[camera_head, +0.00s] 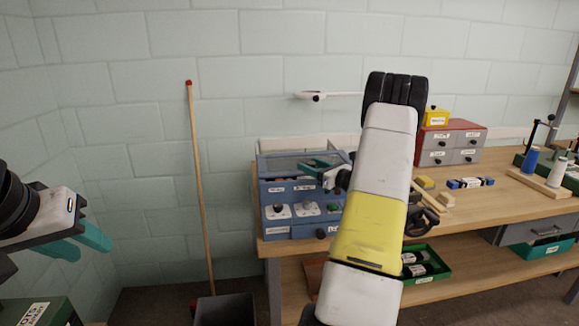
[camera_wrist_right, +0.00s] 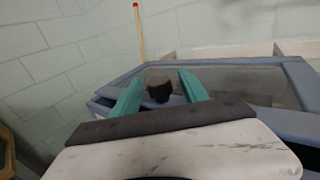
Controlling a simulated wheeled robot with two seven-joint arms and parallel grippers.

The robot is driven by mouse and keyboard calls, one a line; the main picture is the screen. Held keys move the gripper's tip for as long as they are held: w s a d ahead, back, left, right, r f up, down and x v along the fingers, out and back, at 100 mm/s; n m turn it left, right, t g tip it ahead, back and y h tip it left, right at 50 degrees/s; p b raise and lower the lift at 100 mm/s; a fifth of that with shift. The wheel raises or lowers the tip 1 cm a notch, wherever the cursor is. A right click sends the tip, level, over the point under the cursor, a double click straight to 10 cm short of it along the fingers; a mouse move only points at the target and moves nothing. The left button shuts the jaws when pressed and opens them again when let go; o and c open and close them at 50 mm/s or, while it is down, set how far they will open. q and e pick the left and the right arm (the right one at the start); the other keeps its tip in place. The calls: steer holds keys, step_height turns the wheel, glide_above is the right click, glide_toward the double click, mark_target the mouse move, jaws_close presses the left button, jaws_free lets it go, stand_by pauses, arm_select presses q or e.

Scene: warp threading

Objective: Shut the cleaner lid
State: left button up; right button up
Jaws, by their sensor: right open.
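The cleaner is a blue box (camera_head: 291,222) with knobs and labels on its front, standing at the left end of the workbench. Its blue-framed lid with a clear window (camera_head: 283,164) lies over the top; a narrow dark gap shows under its front edge. The lid also fills the right wrist view (camera_wrist_right: 235,84). My right gripper (camera_head: 312,169) is at the lid's front right, open. In the right wrist view its teal fingers (camera_wrist_right: 162,92) stand either side of a dark knob, apart from it. My left gripper (camera_head: 80,243) is open and empty at the far left, away from the cleaner.
A red and grey drawer unit (camera_head: 450,143) with a yellow box on top stands on the workbench (camera_head: 490,202). A green tray (camera_head: 430,268) is on the lower shelf. A red-tipped wooden pole (camera_head: 199,190) leans on the wall. My right forearm hides part of the bench.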

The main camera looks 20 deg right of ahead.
jaws_close()
stand_by(1.4)
